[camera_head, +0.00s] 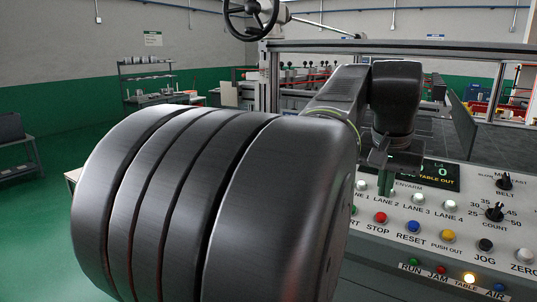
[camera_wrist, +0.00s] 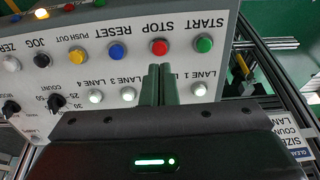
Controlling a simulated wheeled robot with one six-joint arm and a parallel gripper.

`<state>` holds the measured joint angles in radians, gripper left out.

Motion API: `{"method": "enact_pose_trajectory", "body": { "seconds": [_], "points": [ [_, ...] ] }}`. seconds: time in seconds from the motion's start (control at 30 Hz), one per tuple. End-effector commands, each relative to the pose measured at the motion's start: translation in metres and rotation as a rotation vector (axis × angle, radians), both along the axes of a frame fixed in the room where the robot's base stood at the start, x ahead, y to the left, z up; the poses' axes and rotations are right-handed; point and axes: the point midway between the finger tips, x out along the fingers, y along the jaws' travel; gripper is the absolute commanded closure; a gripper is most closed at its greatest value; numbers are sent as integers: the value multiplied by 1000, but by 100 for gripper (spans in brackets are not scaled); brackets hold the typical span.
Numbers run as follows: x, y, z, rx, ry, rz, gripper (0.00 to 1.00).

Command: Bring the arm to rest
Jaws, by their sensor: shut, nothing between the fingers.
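My gripper (camera_head: 386,188) hangs from my arm in front of the control panel (camera_head: 375,216) in the head view. In the wrist view, its two fingers (camera_wrist: 159,70) lie together, shut and empty, over the panel between the lane lights and the red STOP button. I cannot tell whether the fingertips touch the panel. My arm is bent, with its large dark links filling the left and middle of the head view. They hide part of the panel's left side.
The panel holds the red STOP button (camera_head: 380,217), blue RESET button (camera_head: 413,227), yellow PUSH OUT button (camera_head: 448,236) and COUNT knob (camera_head: 495,211). A lit display (camera_head: 440,176) stands behind my gripper. Green floor (camera_head: 45,215) is open at the left, near a shelf rack (camera_head: 148,80).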

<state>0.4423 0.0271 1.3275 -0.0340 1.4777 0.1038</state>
Motion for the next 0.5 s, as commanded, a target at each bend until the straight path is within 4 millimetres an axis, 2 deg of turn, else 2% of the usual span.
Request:
{"method": "enact_pose_trajectory", "body": {
  "seconds": [0.43,0.5],
  "points": [
    [-15,11,72,-4,-8,1,100],
    [-12,8,54,0,0,1,100]
  ]
}}
